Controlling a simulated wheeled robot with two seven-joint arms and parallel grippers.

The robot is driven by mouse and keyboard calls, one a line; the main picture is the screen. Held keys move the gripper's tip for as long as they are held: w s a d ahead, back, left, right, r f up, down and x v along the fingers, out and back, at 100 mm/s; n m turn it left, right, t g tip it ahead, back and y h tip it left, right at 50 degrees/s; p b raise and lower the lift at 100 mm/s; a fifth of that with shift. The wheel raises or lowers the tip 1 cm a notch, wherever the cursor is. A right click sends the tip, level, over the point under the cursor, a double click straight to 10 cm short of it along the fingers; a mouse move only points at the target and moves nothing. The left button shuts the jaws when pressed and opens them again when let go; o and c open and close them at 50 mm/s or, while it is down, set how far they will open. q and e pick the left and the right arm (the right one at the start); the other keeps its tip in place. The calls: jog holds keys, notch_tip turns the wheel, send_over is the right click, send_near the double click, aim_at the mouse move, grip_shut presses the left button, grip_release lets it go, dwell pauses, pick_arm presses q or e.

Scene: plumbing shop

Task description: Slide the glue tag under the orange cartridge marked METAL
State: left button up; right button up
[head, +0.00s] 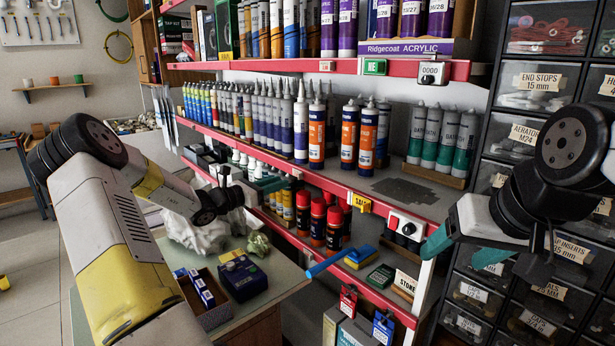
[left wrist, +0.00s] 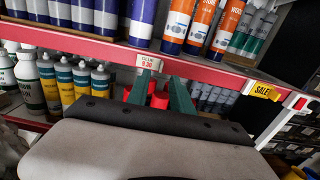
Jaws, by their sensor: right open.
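The white glue tag (left wrist: 150,62), reading 9.30, sits on the red shelf edge, below a blue-and-white cartridge (left wrist: 143,18) and left of the orange ones. A small white tag (head: 297,173) shows on that edge in the head view. Orange cartridges (head: 317,133) stand on this shelf, also in the left wrist view (left wrist: 178,22); I cannot read which says METAL. My left gripper (head: 240,192) is in front of the shelf; its green fingers (left wrist: 161,88) are apart, just below and beside the tag, with nothing between them. My right gripper (head: 465,248) is open and empty at the right.
A yellow SALE tag (head: 361,203) is further right on the same edge, with a white device (head: 408,225) beyond it. Red-capped cans (head: 318,220) stand on the shelf below. A blue-handled brush (head: 360,256) lies at the lower shelf. Drawer cabinets (head: 530,85) stand at the right.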

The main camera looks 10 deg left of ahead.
aim_at(296, 174)
pick_arm(q)
jog(key=x, duration=0.7)
jog(key=shift+d, duration=0.1)
jog(key=shift+s, duration=0.1)
grip_shut()
dwell(1.1)
